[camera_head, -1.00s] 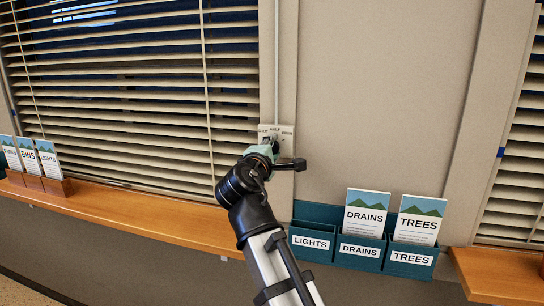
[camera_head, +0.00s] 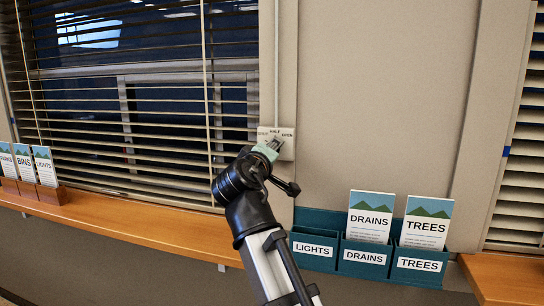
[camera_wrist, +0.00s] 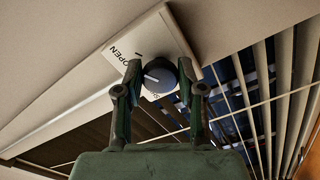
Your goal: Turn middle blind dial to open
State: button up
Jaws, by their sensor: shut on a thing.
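The dial (camera_wrist: 160,79) is a dark round knob with a white mark on a pale plate (camera_wrist: 165,38). The plate also shows in the head view (camera_head: 289,148), with SHUT, HALF and OPEN lettering. My gripper (camera_wrist: 161,73) is shut on the dial, one finger on each side of it. In the wrist view the white mark points left, below the OPEN lettering. My gripper (camera_head: 272,149) hides the dial in the head view. The blind (camera_head: 100,110) left of the plate has its slats tilted apart, with the dark window showing between them.
A wooden sill (camera_head: 130,222) runs below the blind, with a leaflet holder (camera_head: 50,194) at its left. A teal leaflet rack (camera_head: 318,219) hangs on the wall right of my arm. Another blind (camera_head: 522,165) is at the right edge. Bare wall lies right of the plate.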

dwell(0.4)
jog(key=o, duration=1.1)
jog(key=v, duration=1.2)
jog(key=shift+f, duration=0.1)
